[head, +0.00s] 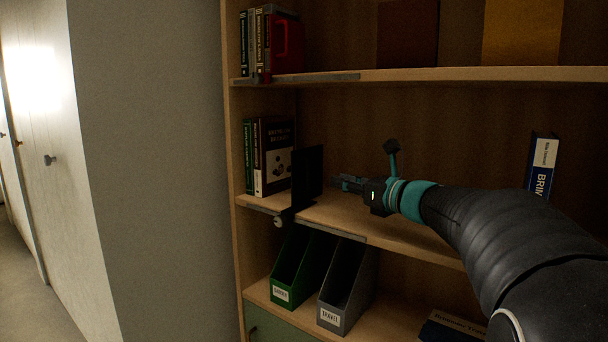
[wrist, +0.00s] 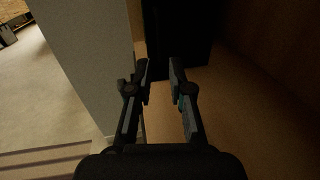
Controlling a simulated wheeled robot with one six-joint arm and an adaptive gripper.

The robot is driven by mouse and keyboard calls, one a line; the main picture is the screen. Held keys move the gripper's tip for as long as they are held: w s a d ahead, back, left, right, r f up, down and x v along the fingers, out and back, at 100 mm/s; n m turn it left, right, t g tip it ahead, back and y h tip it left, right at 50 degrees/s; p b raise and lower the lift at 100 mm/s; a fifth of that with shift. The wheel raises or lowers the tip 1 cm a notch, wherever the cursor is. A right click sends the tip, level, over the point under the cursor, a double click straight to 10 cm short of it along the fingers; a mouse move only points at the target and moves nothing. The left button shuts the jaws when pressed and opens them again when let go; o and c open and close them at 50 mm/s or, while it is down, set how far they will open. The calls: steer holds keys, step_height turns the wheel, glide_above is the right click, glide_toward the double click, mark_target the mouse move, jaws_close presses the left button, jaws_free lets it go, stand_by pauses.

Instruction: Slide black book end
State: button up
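The black book end (head: 308,176) stands upright on the middle shelf, to the right of a few books. A dark clamp-like part with a round knob hangs below it at the shelf's front edge. My gripper (head: 341,182) is just right of the book end, pointing left at its flat face, with a small gap seeming to lie between them. In the wrist view the two fingers of my gripper (wrist: 161,68) are apart with nothing between them. The dark book end (wrist: 180,35) shows just beyond the fingertips.
Upright books (head: 270,157) stand left of the book end. Green (head: 300,270) and grey (head: 347,290) file holders stand on the shelf below. The upper shelf board (head: 440,75) runs above my arm. A blue-and-white book (head: 542,165) leans at the right. A grey wall (head: 150,160) is at the left.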

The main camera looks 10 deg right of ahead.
mark_target(308, 185)
steer(key=x, duration=1.2)
steer(key=shift+a, duration=0.1)
jaws_close()
steer(key=shift+p, duration=0.3)
